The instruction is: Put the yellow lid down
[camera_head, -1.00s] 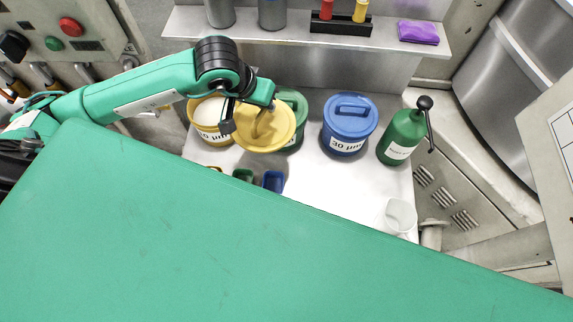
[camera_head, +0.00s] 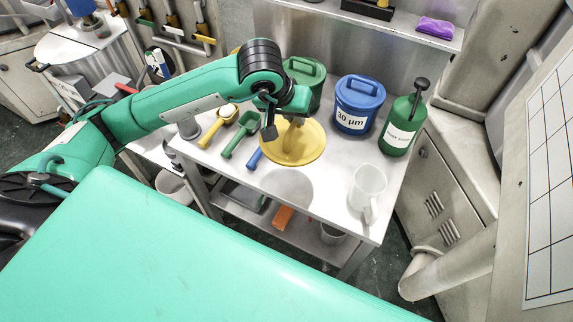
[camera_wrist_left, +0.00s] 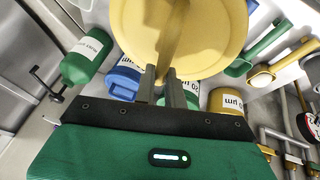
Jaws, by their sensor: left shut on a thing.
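The yellow lid (camera_head: 305,150) is a round disc with a raised handle. My left gripper (camera_head: 290,124) is shut on its handle. The lid hangs level or nearly so above the steel table (camera_head: 335,180), with a round shadow on the tabletop in front of it. In the left wrist view the lid (camera_wrist_left: 205,35) fills the top, with the fingers (camera_wrist_left: 170,85) at its handle. The yellow tub (camera_wrist_left: 226,103) shows in the left wrist view; in the head view my arm mostly hides it. My right gripper is not in view.
Behind the lid stand a green tub (camera_head: 303,80), a blue tub (camera_head: 358,105) and a green bottle (camera_head: 402,125). A clear jug (camera_head: 367,188) stands at the front right. Yellow (camera_head: 218,122), green (camera_head: 240,133) and blue (camera_head: 254,159) scoops lie at the left. The front-middle tabletop is clear.

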